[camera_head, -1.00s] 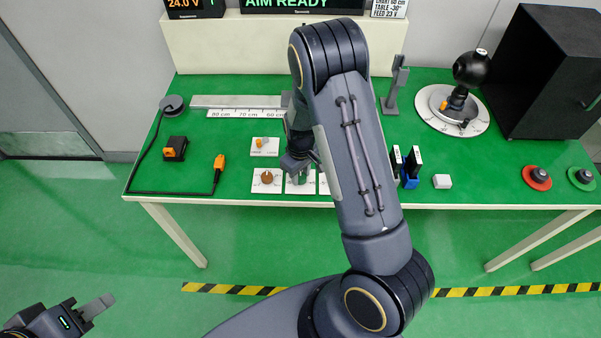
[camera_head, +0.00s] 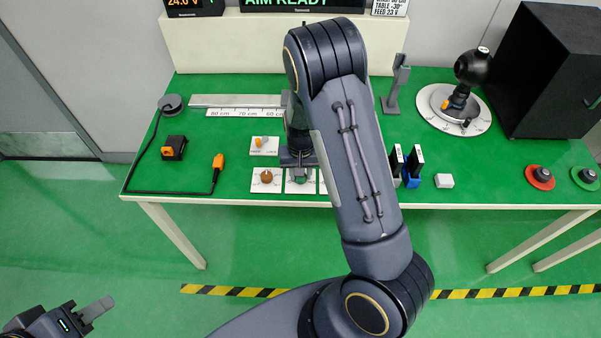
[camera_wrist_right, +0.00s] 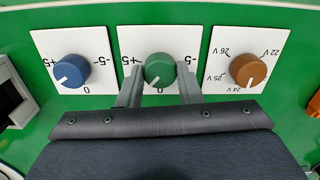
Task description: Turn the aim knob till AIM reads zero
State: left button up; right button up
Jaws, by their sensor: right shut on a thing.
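My right gripper (camera_wrist_right: 160,88) has its two fingers shut on the green knob (camera_wrist_right: 159,69), one on each side. The knob sits on a white plate with a 0 mark and 5 marks at both sides. Its white pointer line leans a little to the left of the 0 in the right wrist view. In the head view the green knob (camera_head: 300,175) is partly hidden under the gripper. The display (camera_head: 303,5) shows AIM READY; its top is cut off, and no AIM number is readable. My left gripper (camera_head: 92,308) is at the lower left, away from the table; its opening is unclear.
A blue knob (camera_wrist_right: 71,71) and an orange-brown knob (camera_wrist_right: 248,70) sit on plates either side. A small switch plate (camera_head: 264,146) is behind. The black ball on a round dial (camera_head: 437,116), a black box (camera_head: 548,70) and red and green buttons stand at the right.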

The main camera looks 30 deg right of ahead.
jog(key=m, duration=0.3)
jog(key=shift+m, duration=2.2)
jog(key=o, duration=1)
notch_tip(320, 180, up, 8)
jog(key=shift+f, duration=0.1)
